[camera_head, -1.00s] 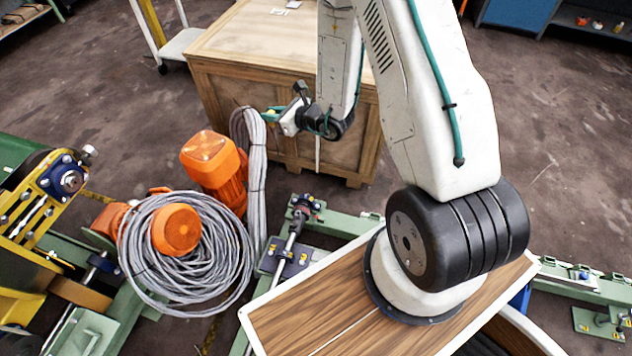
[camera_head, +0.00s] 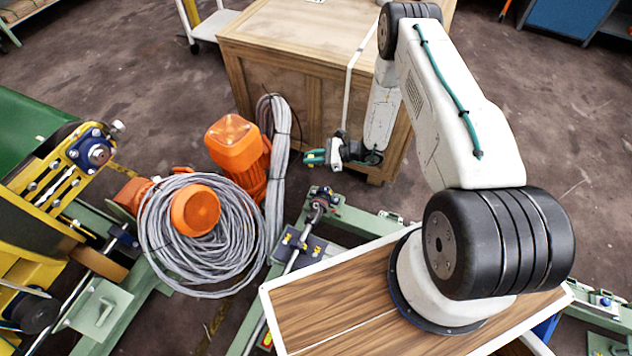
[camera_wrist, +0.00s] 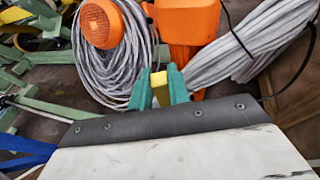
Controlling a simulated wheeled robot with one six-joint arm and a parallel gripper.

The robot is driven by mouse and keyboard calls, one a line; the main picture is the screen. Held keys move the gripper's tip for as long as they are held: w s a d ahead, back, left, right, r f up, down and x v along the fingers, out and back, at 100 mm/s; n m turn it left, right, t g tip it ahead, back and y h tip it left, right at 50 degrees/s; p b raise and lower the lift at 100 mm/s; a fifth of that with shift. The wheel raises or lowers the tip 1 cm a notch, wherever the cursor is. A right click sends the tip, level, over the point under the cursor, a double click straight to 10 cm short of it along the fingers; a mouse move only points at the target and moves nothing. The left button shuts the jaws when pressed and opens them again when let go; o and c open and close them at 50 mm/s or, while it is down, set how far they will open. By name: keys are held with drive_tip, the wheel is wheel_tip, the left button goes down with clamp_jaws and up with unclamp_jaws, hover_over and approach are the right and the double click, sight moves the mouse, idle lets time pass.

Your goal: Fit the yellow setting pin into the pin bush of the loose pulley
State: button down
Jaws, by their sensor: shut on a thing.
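The yellow setting pin (camera_wrist: 160,87) is held between the two teal fingers of my gripper (camera_wrist: 159,91) in the wrist view. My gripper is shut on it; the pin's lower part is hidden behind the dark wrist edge. In the head view my gripper (camera_head: 316,158) hangs in the air in front of the wooden crate, right of the upright orange motor, with its fingers pointing left. I cannot pick out the loose pulley or its pin bush for certain. A dark round wheel (camera_head: 35,314) sits low on the yellow machine at the left.
The orange motor (camera_head: 238,150) and a grey cable coil (camera_head: 160,255) stand left of my gripper. A hanging cable bundle (camera_head: 275,185) lies between motor and gripper. The wooden crate (camera_head: 290,100) is behind. Green rails and a shaft (camera_head: 300,235) run below. Open floor lies at upper left.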

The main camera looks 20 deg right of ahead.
drive_tip(key=s+f+n+g+y, duration=0.1)
drive_tip(key=s+f, duration=0.3)
drive_tip(key=f, duration=0.4)
drive_tip(key=shift+s+a+f+n+g, duration=0.3)
drive_tip(key=shift+f+n+g, duration=0.1)
drive_tip(key=shift+n+g, duration=0.4)
drive_tip(key=shift+d, duration=0.15)
drive_tip(key=shift+d+f, duration=0.15)
drive_tip(key=shift+f, duration=2.7)
drive_tip(key=shift+f, duration=0.1)
drive_tip(key=shift+f, duration=0.3)
wheel_tip(320, 180, down, 6)
idle(0.5)
drive_tip(key=c, duration=1.3)
unclamp_jaws()
